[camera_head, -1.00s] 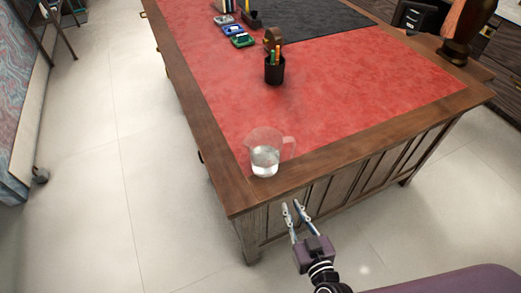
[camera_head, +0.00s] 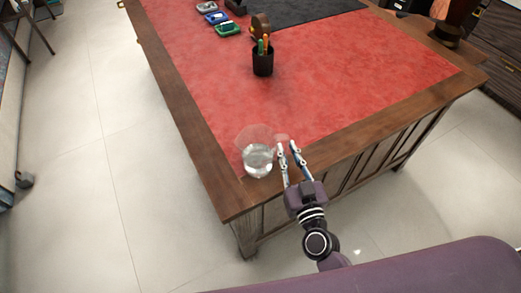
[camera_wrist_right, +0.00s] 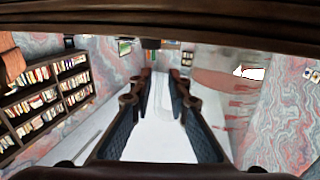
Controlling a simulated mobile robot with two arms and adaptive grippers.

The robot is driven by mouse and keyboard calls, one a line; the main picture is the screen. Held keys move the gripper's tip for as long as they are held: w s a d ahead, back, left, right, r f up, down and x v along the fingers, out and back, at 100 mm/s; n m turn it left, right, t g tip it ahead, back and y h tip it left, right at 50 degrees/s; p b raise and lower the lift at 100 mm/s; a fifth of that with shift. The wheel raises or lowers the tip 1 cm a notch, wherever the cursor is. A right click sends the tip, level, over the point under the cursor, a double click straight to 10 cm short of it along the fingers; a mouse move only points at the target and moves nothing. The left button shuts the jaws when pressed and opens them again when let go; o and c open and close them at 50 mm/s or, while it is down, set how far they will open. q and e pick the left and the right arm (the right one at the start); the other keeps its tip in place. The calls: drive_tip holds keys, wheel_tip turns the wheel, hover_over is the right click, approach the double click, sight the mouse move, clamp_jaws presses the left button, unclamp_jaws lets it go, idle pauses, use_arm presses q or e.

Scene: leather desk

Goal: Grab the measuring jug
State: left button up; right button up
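The measuring jug (camera_head: 257,158) is clear glass with a pale liquid low in it. It stands upright on the near left corner of the desk, with its handle side toward the right. My right gripper (camera_head: 289,147) is at the jug's right, by the handle, with its fingers pointing away from me. Its two fingers are apart and hold nothing that I can make out. The fingers partly cover the handle, so I cannot tell if they touch it. In the right wrist view the gripper (camera_wrist_right: 160,95) shows a clear gap between its fingers. My left gripper is not in view.
The wooden desk (camera_head: 345,143) has a red leather top. A black pen cup (camera_head: 263,64) stands beyond the jug, with small blue (camera_head: 217,18) and green (camera_head: 228,29) items behind it. The red surface right of the cup is clear. Bookshelves (camera_wrist_right: 45,100) show in the wrist view.

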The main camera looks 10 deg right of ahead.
drive_tip(key=shift+w, duration=0.75)
clamp_jaws()
drive_tip(key=shift+r, duration=0.2)
